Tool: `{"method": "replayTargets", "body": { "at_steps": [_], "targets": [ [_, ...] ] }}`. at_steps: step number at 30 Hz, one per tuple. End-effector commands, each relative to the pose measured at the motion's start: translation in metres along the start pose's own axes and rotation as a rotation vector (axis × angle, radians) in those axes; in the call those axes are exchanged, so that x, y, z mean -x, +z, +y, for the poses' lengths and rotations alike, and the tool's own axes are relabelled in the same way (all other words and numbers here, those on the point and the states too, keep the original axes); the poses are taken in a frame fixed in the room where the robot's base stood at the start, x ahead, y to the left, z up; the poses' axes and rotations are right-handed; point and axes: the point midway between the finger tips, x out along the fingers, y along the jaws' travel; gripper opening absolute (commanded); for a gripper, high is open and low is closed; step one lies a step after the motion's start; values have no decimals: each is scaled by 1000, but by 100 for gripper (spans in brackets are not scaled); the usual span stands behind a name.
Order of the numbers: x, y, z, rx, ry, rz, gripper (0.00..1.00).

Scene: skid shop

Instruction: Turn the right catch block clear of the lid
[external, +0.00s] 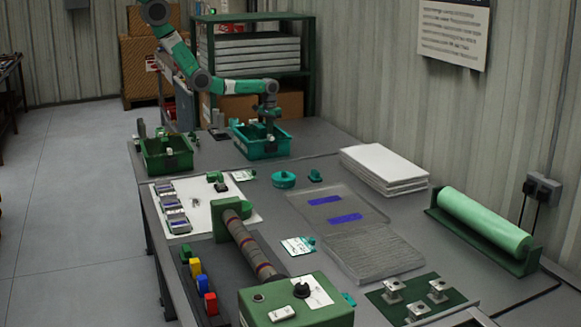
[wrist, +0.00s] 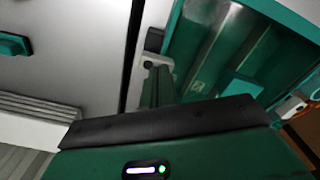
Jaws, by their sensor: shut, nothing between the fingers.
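My gripper (external: 269,128) is at the teal bin at the back of the bench, pointing down. In the wrist view its shut, empty fingers (wrist: 156,80) are beside the bin's wall. The teal bin (external: 262,151) also fills the upper right of the wrist view (wrist: 178,45); a small teal piece (wrist: 241,86) shows inside it. A teal block (external: 315,175) and a round teal piece (external: 284,180) stand on the bench in front of the bin. I cannot tell which thing is the right catch block or the lid, or whether my fingers touch anything.
A green bin (external: 166,158) stands left of the teal bin. A stack of white sheets (external: 384,167) lies to the right. A green roller (external: 485,222) and a dark ribbed roll (external: 248,243) are nearer the front. Bench space between the teal bin and the sheets is mostly clear.

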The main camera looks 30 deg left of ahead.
Motion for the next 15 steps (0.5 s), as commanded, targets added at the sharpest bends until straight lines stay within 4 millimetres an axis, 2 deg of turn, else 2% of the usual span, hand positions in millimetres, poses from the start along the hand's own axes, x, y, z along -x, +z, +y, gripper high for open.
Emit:
{"method": "replayTargets", "body": {
  "at_steps": [15],
  "targets": [
    [2,10,-10,0,-1,-1,0]
  ]
}}
